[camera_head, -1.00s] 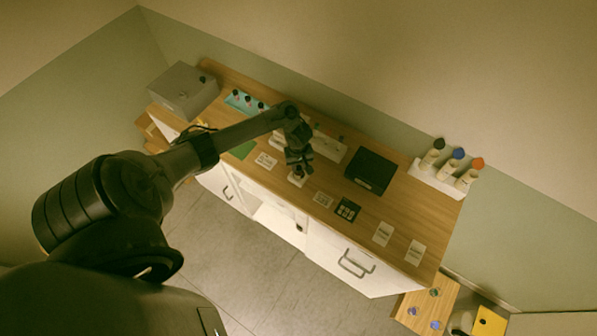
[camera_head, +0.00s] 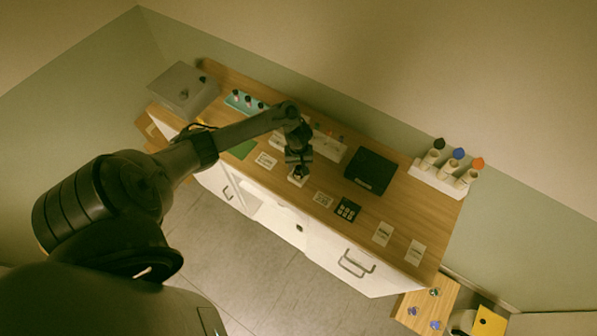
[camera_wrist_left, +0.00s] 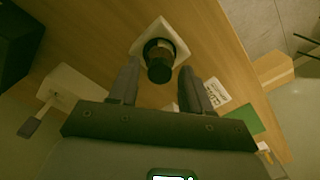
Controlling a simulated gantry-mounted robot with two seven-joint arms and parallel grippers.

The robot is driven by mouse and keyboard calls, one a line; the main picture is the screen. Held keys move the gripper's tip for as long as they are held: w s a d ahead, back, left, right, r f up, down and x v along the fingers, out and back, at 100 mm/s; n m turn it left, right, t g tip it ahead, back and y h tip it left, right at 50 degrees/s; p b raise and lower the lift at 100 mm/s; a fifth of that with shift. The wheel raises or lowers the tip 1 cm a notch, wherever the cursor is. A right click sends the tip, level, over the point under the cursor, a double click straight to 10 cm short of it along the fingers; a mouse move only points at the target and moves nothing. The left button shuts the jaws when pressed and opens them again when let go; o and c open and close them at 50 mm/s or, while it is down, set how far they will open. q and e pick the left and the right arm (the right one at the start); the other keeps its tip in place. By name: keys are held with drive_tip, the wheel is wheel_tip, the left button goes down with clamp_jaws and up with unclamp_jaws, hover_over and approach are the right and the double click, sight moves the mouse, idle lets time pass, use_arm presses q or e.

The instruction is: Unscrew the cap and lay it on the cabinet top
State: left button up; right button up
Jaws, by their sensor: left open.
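A small bottle with a black cap (camera_wrist_left: 160,71) stands upright in a square white holder (camera_wrist_left: 143,40) on the wooden cabinet top (camera_head: 385,212). In the head view the holder (camera_head: 297,180) is near the cabinet's front edge, with the cap mostly hidden under my gripper. My left gripper (camera_head: 299,168) is above the bottle. In the left wrist view its two fingers (camera_wrist_left: 160,88) are spread, one on each side of the cap, with a gap visible on both sides. My right gripper is not in view.
A black box (camera_head: 371,170) sits right of the gripper, and a white rack with capped tubes (camera_head: 436,178) is at the far right. A grey box (camera_head: 184,90) and a teal tray of bottles (camera_head: 243,104) stand at the left. Printed cards (camera_head: 383,233) lie along the front; bare wood lies between.

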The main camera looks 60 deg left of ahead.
use_arm(q)
drive_tip(key=m, duration=1.1)
drive_tip(key=shift+m+b, duration=0.4)
drive_tip(key=m, duration=0.4)
drive_tip(key=shift+m+b, duration=0.3)
drive_tip(key=shift+b, duration=0.1)
clamp_jaws()
